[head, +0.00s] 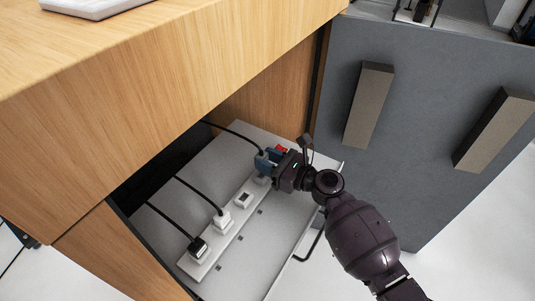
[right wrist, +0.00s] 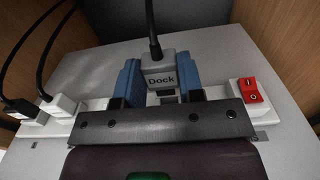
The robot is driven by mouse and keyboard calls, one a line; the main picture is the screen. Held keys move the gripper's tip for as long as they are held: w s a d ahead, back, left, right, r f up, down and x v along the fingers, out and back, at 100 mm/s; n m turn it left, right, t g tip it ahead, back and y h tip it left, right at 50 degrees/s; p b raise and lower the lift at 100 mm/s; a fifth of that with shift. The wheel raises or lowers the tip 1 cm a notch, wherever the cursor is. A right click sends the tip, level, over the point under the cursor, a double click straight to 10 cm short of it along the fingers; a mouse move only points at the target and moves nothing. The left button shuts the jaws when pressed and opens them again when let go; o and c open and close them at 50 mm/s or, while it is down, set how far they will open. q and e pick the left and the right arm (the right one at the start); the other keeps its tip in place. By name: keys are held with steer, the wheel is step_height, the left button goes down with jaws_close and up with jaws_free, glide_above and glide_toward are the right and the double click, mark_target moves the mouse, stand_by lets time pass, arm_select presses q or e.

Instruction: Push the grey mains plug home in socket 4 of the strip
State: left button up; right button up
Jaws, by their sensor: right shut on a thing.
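The grey mains plug (right wrist: 158,72), labelled "Dock", is between the blue fingers of my right gripper (right wrist: 160,84), which is shut on it. In the head view my right gripper (head: 265,161) is at the upper end of the white strip (head: 232,233), beside the red switch. The plug is over the socket nearest that switch. Dark marks show just below the plug, and I cannot tell how deep its pins sit. The plug's black cable runs up and away. My left gripper is not in view.
A white plug (head: 222,218) and a black plug (head: 198,250) stand in the strip's lower sockets, with an empty socket (head: 243,199) above them. The red switch (right wrist: 250,91) is close on the right. The wooden desk (head: 180,90) overhangs the grey tray (head: 285,215).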

steer(key=shift+f, duration=0.65)
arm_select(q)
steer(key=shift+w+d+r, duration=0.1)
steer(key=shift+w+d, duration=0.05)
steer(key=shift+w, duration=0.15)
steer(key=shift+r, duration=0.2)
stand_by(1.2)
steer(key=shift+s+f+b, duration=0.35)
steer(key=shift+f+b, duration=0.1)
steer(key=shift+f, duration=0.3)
arm_select(e)
steer(key=shift+f, duration=0.95)
arm_select(q)
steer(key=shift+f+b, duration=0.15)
steer(key=shift+b, duration=0.2)
arm_select(e)
steer(key=shift+f, duration=0.65)
steer(key=o, duration=1.1)
steer(key=shift+o, duration=0.2)
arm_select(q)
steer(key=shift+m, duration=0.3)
